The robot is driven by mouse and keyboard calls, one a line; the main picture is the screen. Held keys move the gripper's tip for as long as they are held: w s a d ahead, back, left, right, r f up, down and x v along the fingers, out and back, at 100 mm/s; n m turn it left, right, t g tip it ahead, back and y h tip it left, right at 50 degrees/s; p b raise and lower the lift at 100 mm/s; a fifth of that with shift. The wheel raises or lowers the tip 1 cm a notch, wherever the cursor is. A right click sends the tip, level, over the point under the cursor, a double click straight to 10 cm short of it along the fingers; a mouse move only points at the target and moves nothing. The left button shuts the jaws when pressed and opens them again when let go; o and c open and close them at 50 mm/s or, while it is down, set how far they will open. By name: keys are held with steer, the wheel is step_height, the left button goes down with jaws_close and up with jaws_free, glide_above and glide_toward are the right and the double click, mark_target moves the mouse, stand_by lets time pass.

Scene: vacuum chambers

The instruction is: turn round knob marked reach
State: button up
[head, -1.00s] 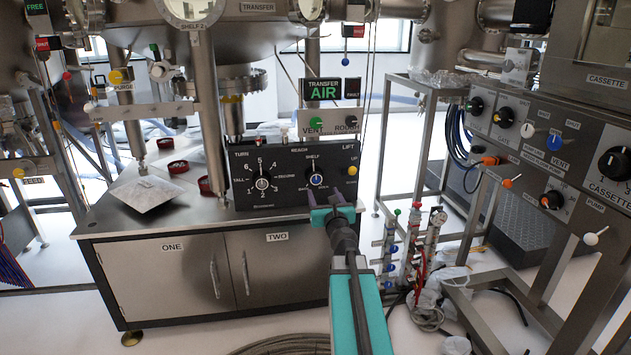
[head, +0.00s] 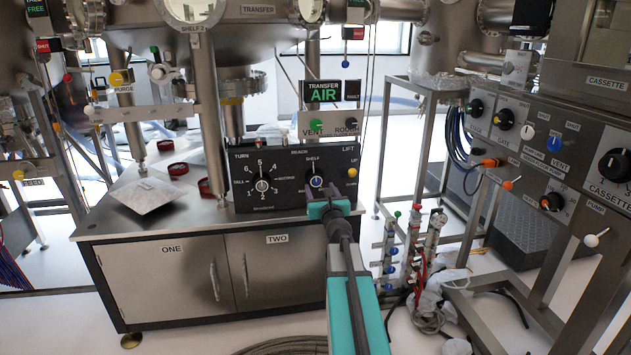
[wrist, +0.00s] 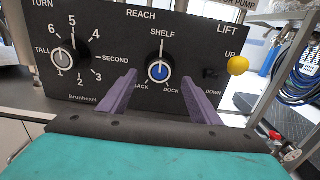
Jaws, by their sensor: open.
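The round knob marked REACH (wrist: 159,71) is on a black control panel, with a blue centre and a white pointer aimed up at SHELF. The knob also shows in the head view (head: 316,181). My gripper (wrist: 159,86) is open, with its two purple fingers pointing at the panel, one on each side of the knob's lower part. The fingers appear apart from the knob; the exact gap in depth is hard to tell. In the head view my gripper (head: 323,189) is just below and right of the knob.
On the same panel, the TURN knob (wrist: 63,58) is at left and the yellow-balled LIFT lever (wrist: 238,66) at right. The panel stands on a steel cabinet (head: 180,275). Tubing with valves (head: 413,240) stands right of my arm.

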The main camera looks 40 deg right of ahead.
mark_target(316, 180)
steer(key=shift+x, duration=4.25)
steer(key=c, duration=1)
